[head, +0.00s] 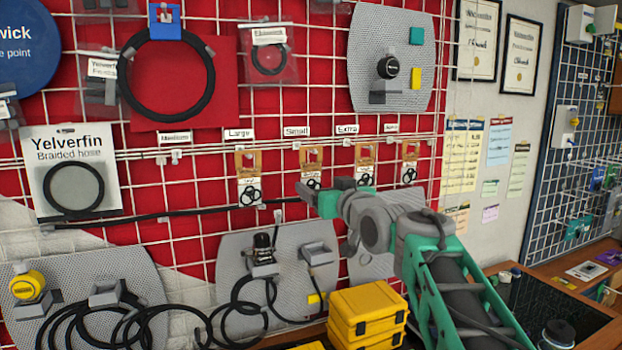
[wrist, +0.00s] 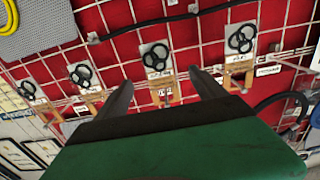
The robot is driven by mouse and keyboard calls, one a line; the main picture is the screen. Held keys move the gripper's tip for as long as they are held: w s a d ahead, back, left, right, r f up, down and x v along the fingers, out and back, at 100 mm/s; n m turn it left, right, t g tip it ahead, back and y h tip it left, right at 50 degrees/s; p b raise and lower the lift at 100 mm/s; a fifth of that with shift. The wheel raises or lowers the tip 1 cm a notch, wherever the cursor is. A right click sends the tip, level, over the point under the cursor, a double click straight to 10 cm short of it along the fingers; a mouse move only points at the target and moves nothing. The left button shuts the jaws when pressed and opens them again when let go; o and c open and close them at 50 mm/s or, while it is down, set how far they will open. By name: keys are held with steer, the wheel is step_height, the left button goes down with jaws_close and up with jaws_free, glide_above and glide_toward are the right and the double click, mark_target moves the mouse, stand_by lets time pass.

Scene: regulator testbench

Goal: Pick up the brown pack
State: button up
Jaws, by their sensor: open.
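Several clear packs with brown header cards and black rings hang in a row on the red wall grid. In the head view they are the pack under "Large" (head: 249,165), the one under "Small" (head: 311,158), the one under "Extra" (head: 365,154) and a far-right one (head: 410,155). My gripper (head: 325,190) is open in front of the row, partly covering the "Small" and "Extra" packs. In the wrist view, which looks upside down, one pack (wrist: 156,58) shows between the open fingers (wrist: 161,78), apparently the "Small" one. Nothing is held; contact cannot be told.
A braided hose card (head: 75,170) hangs at left, and a large black ring (head: 165,75) above. Below are grey panels with hoses (head: 85,275) and yellow cases (head: 367,312).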

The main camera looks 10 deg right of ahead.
mark_target(313, 177)
steer(key=w+p, duration=0.1)
steer(key=w, duration=0.1)
steer(key=w+a+p, duration=0.1)
steer(key=w+p, duration=0.1)
steer(key=w, duration=0.1)
steer(key=w+r+p, duration=0.1)
steer(key=w, duration=0.1)
steer(key=shift+w+a+p, duration=0.15)
steer(key=shift+w+p, duration=0.15)
steer(key=shift+w+f, duration=0.1)
steer(key=shift+c, duration=0.2)
steer(key=c, duration=1.4)
